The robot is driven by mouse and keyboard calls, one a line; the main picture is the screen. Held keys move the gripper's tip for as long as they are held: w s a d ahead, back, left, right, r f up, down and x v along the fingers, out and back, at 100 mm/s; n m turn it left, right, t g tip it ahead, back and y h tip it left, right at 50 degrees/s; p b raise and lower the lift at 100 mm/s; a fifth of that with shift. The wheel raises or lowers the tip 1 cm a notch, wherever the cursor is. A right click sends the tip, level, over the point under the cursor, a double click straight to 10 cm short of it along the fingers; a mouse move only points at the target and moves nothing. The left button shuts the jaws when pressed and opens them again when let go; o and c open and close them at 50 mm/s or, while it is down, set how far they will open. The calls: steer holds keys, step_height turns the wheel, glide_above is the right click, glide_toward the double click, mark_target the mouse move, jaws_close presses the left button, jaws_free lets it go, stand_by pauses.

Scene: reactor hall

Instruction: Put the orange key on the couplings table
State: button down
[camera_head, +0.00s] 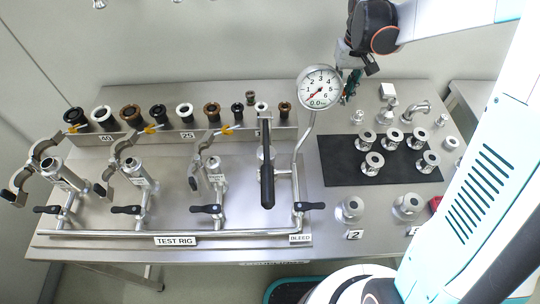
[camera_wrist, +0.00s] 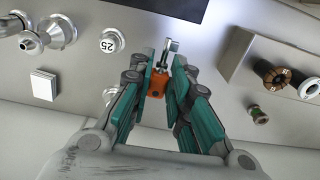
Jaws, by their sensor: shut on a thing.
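My gripper (camera_wrist: 168,72) is shut on the orange key (camera_wrist: 157,84), which shows in the wrist view as an orange body with a metal stem pointing away from me. In the head view my gripper (camera_head: 352,85) is over the back of the steel table (camera_head: 340,222), just right of the gauge; the key cannot be made out there. The table bears several metal couplings, some on a black mat (camera_head: 345,178). In the wrist view the tabletop (camera_wrist: 85,75) lies beyond the key; I cannot tell whether they touch.
A round gauge (camera_head: 320,87) on a thin pipe stands close to my gripper. A rack (camera_head: 215,133) of rings runs along the back left, behind the test rig's upright pipes and clamps.

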mark_target(333, 124)
steer(key=shift+f+b, duration=2)
steer(key=shift+f, duration=3.7)
steer(key=shift+f, duration=0.15)
steer(key=c, duration=1.5)
jaws_free()
step_height(333, 124, up, 12)
steer(key=p, duration=0.3)
steer(key=shift+p, duration=0.3)
